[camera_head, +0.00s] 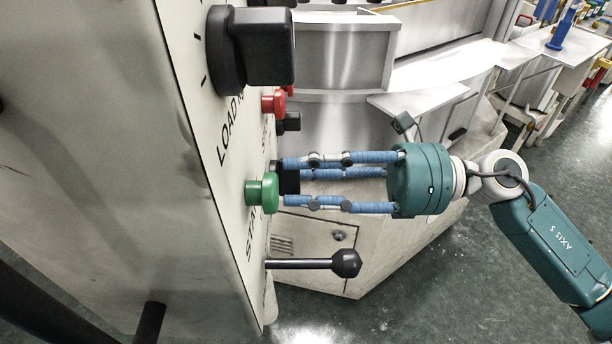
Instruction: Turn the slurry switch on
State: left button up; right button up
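A pale machine panel (215,150) runs down the left, seen at a steep angle. Two small black switches stick out of it: an upper one (291,122) beyond the red button, and a lower one (288,178) behind the green button. I cannot read a slurry label on either. My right gripper (287,181) reaches in from the right, its blue fingers spread and pointing at the panel. Its fingertips lie above and below the lower switch, which is partly hidden by them and the green button. I cannot tell whether they touch it. My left gripper is not in view.
On the panel are a large black load knob (262,48), a red button (273,102), a green button (263,193) close to the lower fingertip, and a ball-ended lever (345,263) below. Steel benches (440,68) stand behind. Floor (450,285) is clear at lower right.

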jog(key=shift+d, duration=0.1)
jog(key=d, duration=1.1)
jog(key=shift+d, duration=0.4)
jog(key=shift+w, duration=0.1)
